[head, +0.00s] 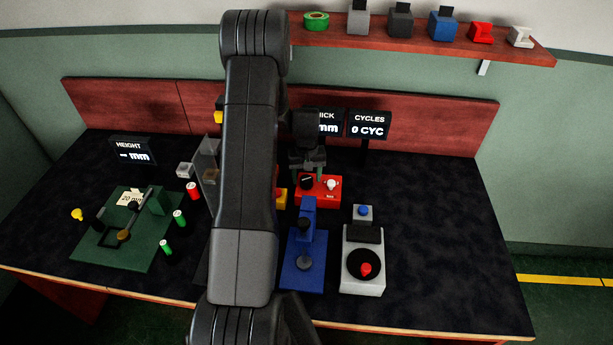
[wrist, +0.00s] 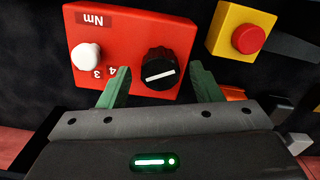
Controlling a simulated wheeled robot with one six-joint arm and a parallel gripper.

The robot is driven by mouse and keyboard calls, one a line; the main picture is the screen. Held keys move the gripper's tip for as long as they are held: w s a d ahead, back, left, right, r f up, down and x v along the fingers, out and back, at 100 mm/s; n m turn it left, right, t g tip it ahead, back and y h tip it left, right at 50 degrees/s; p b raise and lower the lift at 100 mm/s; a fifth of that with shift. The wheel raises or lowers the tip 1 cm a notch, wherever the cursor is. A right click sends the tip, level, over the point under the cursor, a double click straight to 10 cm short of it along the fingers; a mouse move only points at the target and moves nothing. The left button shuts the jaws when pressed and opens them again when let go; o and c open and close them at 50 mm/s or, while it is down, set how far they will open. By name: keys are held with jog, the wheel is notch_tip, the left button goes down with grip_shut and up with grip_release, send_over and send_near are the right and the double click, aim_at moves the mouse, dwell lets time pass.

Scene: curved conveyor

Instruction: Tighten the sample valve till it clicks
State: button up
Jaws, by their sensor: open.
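A red box (head: 318,198) stands on the dark table below the display screens. In the wrist view the red box (wrist: 120,42) carries a black knob (wrist: 158,68) with a white pointer line and a white knob (wrist: 86,56). The figures 3 and 4 and the letters Nm are printed on it. I cannot tell for sure which of the two is the sample valve. My gripper (wrist: 160,70) is open and empty. Its green fingers stand on either side of the black knob, with gaps on both sides. In the head view my gripper (head: 308,168) is just above the box.
A yellow box with a red button (wrist: 249,39) sits close beside the red box. A blue stand (head: 302,262) and a grey device with a red knob (head: 377,276) stand in front. A green fixture (head: 95,245) is at left. The table's right side is clear.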

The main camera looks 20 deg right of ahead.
jog(key=shift+f, duration=0.65)
jog(key=c, duration=1)
jog(key=shift+f+m+b, duration=0.25)
jog(key=shift+m+b, duration=0.35)
jog(key=shift+b, duration=0.35)
jog(key=shift+m+b, duration=0.4)
jog(key=shift+b, duration=0.1)
jog(key=shift+r+m+b, duration=0.25)
jog(key=shift+m+b, duration=0.45)
jog(key=shift+m, duration=0.3)
jog(key=o, duration=1)
